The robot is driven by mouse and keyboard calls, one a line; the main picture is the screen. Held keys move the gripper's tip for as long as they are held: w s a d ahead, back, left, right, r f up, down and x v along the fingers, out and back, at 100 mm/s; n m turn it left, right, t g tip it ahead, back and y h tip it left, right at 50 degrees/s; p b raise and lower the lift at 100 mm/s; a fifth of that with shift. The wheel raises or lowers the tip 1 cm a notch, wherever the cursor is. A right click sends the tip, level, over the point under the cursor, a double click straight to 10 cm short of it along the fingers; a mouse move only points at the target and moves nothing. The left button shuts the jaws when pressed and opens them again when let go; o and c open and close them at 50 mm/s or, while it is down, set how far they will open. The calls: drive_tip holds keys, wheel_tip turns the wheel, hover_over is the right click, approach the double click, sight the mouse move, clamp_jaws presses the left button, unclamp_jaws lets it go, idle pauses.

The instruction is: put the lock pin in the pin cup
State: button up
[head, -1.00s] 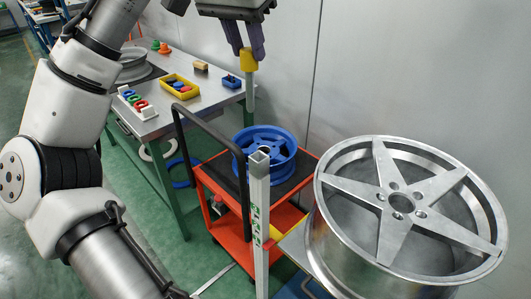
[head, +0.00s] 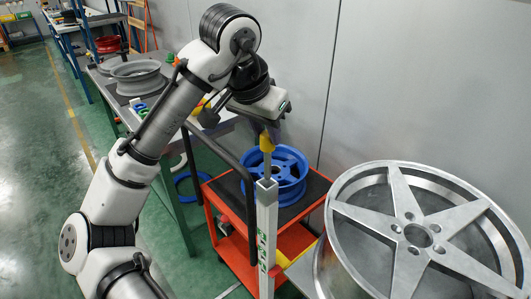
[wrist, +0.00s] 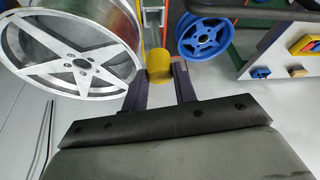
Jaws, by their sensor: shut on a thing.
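The lock pin has a yellow head (head: 266,142) and a grey shaft (head: 267,162). My gripper (head: 270,134) is shut on the yellow head, which also shows between the fingers in the wrist view (wrist: 159,65). The pin hangs upright. Its lower end meets the open top of a square metal post (head: 266,215) in the picture; I cannot tell whether it is inside, above or behind it. I cannot make out the pin cup now; my arm hides much of the bench.
A red trolley (head: 297,242) with a black handle carries a blue wheel (head: 283,179) close behind the pin. A large silver star-spoked wheel (head: 411,229) stands at the right. The bench (head: 101,77) with another wheel (head: 135,78) lies at the back left.

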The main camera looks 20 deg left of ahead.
sight(263, 149)
drive_tip(key=shift+f, duration=3.05)
drive_tip(key=o, duration=1)
drive_tip(key=shift+c, duration=0.2)
drive_tip(key=v, duration=1.2)
drive_tip(key=shift+b, duration=0.45)
